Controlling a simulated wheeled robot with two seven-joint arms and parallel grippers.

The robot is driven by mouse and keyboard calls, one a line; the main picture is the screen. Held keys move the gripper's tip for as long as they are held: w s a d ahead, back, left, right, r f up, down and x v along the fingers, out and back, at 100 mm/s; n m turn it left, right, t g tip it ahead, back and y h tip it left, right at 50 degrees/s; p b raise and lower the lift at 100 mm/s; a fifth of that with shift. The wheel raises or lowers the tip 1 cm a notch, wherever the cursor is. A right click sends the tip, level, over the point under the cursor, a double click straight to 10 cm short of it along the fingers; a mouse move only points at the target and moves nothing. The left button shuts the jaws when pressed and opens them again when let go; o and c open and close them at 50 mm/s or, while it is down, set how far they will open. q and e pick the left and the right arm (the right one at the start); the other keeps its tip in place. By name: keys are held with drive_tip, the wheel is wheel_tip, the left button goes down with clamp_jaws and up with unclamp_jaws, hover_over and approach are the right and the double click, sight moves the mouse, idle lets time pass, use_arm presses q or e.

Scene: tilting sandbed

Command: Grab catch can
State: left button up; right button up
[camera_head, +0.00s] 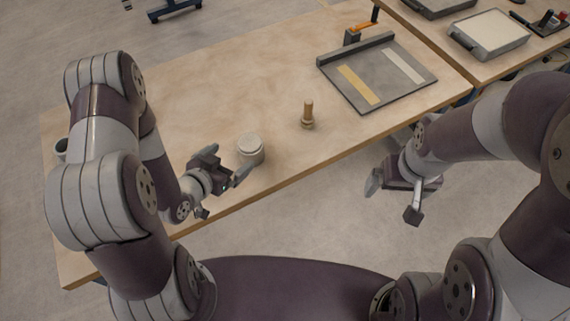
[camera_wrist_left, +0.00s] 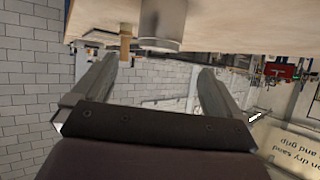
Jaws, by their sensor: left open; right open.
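A short grey can (camera_head: 251,152) with a pale round top stands upright on the wooden table near its front edge. It also shows in the left wrist view (camera_wrist_left: 163,25), upside down, beyond the fingertips. My left gripper (camera_head: 225,167) is open just left of the can, with one finger near its front side; whether it touches cannot be told. In the wrist view nothing is between the fingers (camera_wrist_left: 155,80). My right gripper (camera_head: 393,198) is open and empty, off the table's front edge. A grey cup-like thing (camera_head: 61,147) at the far left is partly hidden behind my left arm.
A wooden peg-like tool (camera_head: 307,116) stands right of the can. A grey tray (camera_head: 370,70) with two strips and an orange-handled piece (camera_head: 358,33) lie at the back right. A second table (camera_head: 450,50) holds more trays. The table's middle (camera_head: 220,90) is clear.

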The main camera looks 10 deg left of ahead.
sight(251, 142)
use_arm(q)
drive_tip(key=shift+t+h, duration=0.3)
drive_tip(key=shift+t, duration=0.2)
drive_tip(key=x, duration=0.4)
drive_tip(key=shift+w+f+p, duration=0.3)
drive_tip(key=shift+f, duration=0.05)
drive_tip(key=x, duration=0.4)
drive_tip(key=p+x, duration=0.1)
drive_tip(key=x, duration=0.1)
drive_tip(key=shift+f, duration=0.35)
drive_tip(key=shift+w+d+f, duration=0.15)
drive_tip(key=shift+w+f, duration=0.05)
drive_tip(key=shift+w, duration=0.25)
drive_tip(key=shift+s, duration=0.1)
drive_tip(key=c, duration=1.2)
use_arm(e)
drive_tip(key=shift+s+a+r, duration=0.1)
drive_tip(key=shift+a+r, duration=0.25)
drive_tip(key=shift+r, duration=0.4)
